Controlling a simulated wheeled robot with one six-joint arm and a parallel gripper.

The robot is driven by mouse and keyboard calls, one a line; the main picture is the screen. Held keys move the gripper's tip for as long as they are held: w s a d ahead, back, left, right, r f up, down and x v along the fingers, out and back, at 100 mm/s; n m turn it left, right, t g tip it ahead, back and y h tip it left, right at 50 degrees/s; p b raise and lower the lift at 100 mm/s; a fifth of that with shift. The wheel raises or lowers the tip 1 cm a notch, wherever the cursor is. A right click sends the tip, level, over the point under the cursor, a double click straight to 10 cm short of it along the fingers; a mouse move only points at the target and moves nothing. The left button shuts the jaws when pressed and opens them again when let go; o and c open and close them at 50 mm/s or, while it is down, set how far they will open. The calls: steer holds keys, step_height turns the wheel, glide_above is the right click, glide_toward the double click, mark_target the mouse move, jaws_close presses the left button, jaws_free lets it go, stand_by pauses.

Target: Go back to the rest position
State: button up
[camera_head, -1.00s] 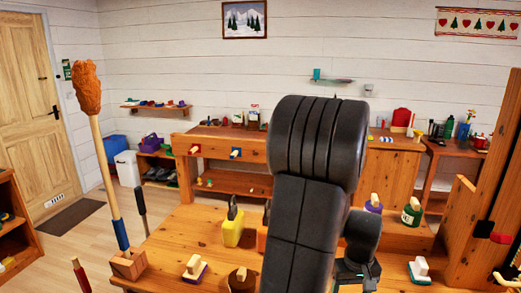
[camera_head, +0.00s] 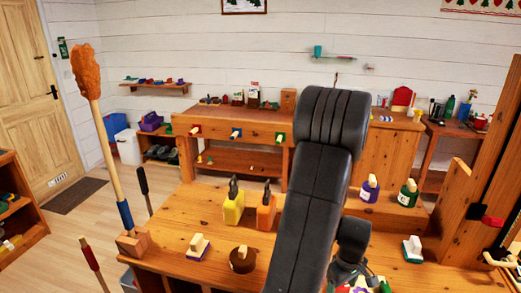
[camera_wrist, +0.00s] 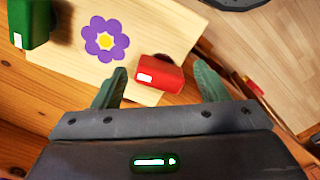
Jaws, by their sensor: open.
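My gripper (camera_wrist: 160,76) is open in the wrist view, with its two green fingers apart. A red block (camera_wrist: 160,73) with a white patch shows between and beyond the fingers; I cannot tell its distance from them. It is on or over a light wooden board (camera_wrist: 65,68) with a purple flower (camera_wrist: 106,39). A green block (camera_wrist: 29,24) is at the board's upper left. In the head view my arm slopes down over the right part of the wooden table (camera_head: 165,225), and the gripper end is mostly cut off at the bottom edge.
A tall brush (camera_head: 103,140) stands at the left corner. Wooden posts (camera_head: 490,180) rise at right.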

steer(key=shift+r+n, duration=0.15)
steer(key=shift+n, duration=0.35)
step_height(320, 180, up, 13)
steer(key=b, duration=0.1)
stand_by(0.3)
